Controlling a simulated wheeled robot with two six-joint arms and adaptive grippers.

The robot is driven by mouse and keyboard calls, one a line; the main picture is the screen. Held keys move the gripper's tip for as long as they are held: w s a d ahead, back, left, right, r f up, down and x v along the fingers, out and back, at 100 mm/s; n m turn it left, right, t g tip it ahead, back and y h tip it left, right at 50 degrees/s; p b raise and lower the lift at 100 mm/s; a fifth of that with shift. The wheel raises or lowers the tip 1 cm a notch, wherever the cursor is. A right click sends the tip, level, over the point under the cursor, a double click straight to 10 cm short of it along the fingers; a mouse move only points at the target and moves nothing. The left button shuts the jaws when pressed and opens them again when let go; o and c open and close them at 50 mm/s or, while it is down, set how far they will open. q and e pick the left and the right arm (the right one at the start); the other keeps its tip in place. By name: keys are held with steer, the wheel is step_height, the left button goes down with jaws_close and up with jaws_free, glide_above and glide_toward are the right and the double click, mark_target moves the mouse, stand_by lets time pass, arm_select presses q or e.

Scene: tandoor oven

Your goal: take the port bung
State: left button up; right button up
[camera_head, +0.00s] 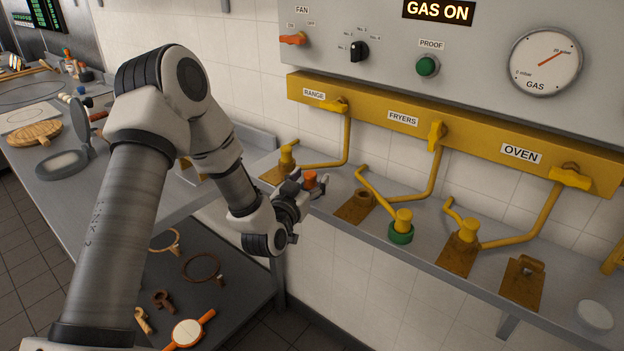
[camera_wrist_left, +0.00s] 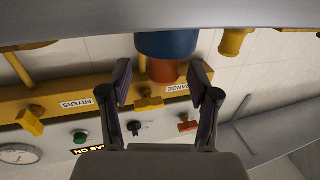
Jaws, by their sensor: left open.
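A short plug with an orange-red top (camera_head: 309,179), which I take for the port bung, stands on the steel shelf. In the left wrist view its orange-red end (camera_wrist_left: 164,71) shows below a wider blue part (camera_wrist_left: 168,44). My left gripper (camera_head: 304,188) is open at the plug, and partly covers it in the head view. In the left wrist view the fingertips of my left gripper (camera_wrist_left: 163,80) stand on either side of the orange-red end, with gaps showing. My right gripper is not in view.
Yellow gas pipes and valves run along the wall under the RANGE, FRYERS and OVEN labels. A yellow plug in a green ring (camera_head: 401,234) and rusty brackets (camera_head: 523,283) stand right along the shelf (camera_head: 460,278). A lower dark surface holds several loose tools.

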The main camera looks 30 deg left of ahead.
arm_select(q)
steer(key=shift+w+a+f, duration=0.1)
steer(key=shift+w+a, duration=0.2)
steer(key=shift+w, duration=0.25)
steer(key=shift+w+a+f, duration=0.1)
steer(key=shift+w+f, duration=0.05)
steer(key=shift+f, duration=0.05)
steer(key=shift+r, duration=0.1)
steer(key=c, duration=1.2)
steer(key=shift+o, duration=0.2)
